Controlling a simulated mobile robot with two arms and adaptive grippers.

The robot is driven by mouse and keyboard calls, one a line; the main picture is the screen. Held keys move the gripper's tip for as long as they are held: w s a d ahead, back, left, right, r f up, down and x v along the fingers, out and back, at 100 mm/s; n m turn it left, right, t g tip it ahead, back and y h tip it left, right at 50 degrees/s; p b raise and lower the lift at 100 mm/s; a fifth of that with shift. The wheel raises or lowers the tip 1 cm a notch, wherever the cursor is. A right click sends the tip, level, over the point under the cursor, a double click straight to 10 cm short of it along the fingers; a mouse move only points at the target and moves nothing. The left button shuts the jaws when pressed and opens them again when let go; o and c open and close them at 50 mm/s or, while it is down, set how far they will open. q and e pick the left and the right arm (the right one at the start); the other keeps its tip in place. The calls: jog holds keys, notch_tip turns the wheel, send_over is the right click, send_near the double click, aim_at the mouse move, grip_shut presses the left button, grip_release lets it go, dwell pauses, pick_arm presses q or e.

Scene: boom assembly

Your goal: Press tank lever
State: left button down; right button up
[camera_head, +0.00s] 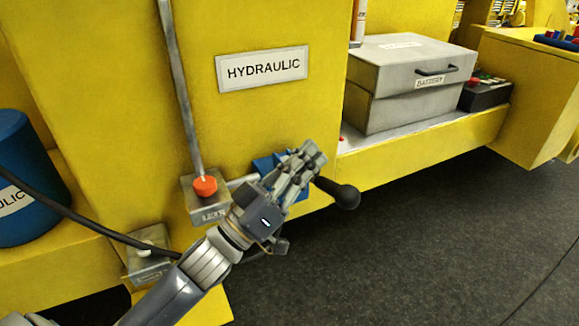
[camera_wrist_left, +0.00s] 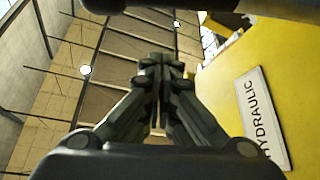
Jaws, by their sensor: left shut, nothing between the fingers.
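A lever with a black rounded knob (camera_head: 342,193) sticks out from a blue mount (camera_head: 268,165) low on the yellow hydraulic body (camera_head: 270,120). My left gripper (camera_head: 313,154) is in front of the mount, just above and left of the knob, and hides most of the lever's shaft. I cannot tell whether it touches the lever. In the left wrist view my left gripper (camera_wrist_left: 161,62) has its fingers together with nothing between them. A dark shape (camera_wrist_left: 280,5) crosses the top edge there; I cannot tell if it is the lever. My right gripper is in neither view.
A HYDRAULIC label (camera_head: 262,69) is above the gripper. A grey fitting with a red cap (camera_head: 205,186) and pipe is left of it. A grey battery box (camera_head: 410,85) sits on a yellow ledge at right. A blue cylinder (camera_head: 20,180) stands far left. Dark floor (camera_head: 440,240) is clear.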

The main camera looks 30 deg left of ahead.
aim_at(315, 181)
pick_arm(q)
jog(key=shift+s+d+f, duration=0.1)
jog(key=shift+d+f, duration=0.15)
jog(key=shift+f, duration=0.4)
jog(key=shift+w+d+f, duration=0.1)
jog(key=shift+d+f, duration=0.2)
jog(key=shift+f, duration=0.3)
jog(key=shift+s+d+f, duration=0.1)
jog(key=shift+d+f, duration=0.15)
jog(key=shift+f, duration=0.4)
jog(key=shift+f, duration=0.1)
